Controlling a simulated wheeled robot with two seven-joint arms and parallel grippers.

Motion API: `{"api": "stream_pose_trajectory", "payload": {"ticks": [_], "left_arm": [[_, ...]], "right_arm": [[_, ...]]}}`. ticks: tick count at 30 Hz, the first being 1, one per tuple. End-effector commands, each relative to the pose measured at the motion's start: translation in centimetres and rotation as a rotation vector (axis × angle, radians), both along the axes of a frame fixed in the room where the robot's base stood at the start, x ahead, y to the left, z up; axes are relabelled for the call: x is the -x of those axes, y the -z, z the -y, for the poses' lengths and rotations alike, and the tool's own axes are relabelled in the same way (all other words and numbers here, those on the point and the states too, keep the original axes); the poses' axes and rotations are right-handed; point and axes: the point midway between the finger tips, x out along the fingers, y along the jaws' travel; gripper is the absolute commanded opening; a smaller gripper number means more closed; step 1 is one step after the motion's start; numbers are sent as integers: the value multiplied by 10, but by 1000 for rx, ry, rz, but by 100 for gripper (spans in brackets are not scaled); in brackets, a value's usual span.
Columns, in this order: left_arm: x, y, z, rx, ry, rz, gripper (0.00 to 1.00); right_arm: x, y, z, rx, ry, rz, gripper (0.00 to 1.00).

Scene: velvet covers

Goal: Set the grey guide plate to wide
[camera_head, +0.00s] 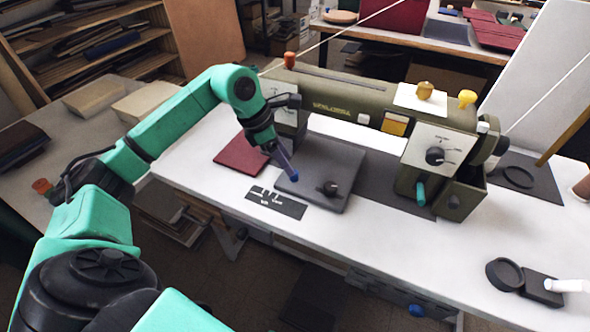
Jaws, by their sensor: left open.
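The grey guide plate (342,164) lies flat on the white table beside the sewing machine. A black knob (328,188) sits near its front edge. A black card (275,203) with white markings lies just in front of the plate; its lettering is too small to read surely. My left gripper (288,172) points down over the left part of the plate, left of the knob, with its blue fingers open. I cannot tell whether the fingertips touch the plate. No right gripper shows.
The olive sewing machine (340,98) stands behind the plate, its dial panel (432,150) to the right. A dark red cloth (240,155) lies left of the plate. A black round part (505,274) lies at far right. The front right tabletop is mostly clear.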

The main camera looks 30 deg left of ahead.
Motion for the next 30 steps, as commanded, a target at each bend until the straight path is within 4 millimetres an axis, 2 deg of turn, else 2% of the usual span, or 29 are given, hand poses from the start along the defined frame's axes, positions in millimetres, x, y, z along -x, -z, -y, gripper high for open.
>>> {"api": "stream_pose_trajectory", "payload": {"ticks": [3, 7, 11, 17, 21, 22, 30], "left_arm": [[-7, 27, 10, 3, 2, -4, 60], [-13, 46, 16, 3, 1, -1, 60], [-15, 54, 17, 0, 1, 0, 60], [-15, 55, 17, 0, 1, 0, 60], [-15, 54, 17, 1, 1, 1, 6], [-15, 54, 17, 1, 1, 1, 0], [-15, 54, 17, 1, 1, 1, 0]], "right_arm": [[-11, -5, -1, -2, 0, 17, 50], [-22, -7, -2, -3, -1, 37, 50], [-22, -8, -2, -3, -1, 37, 50], [-20, -7, -1, -3, 0, 34, 50], [-18, -7, -1, -2, 0, 30, 50], [-17, -7, -1, -2, 0, 29, 50], [-16, -7, -1, -3, 0, 27, 50]]}}
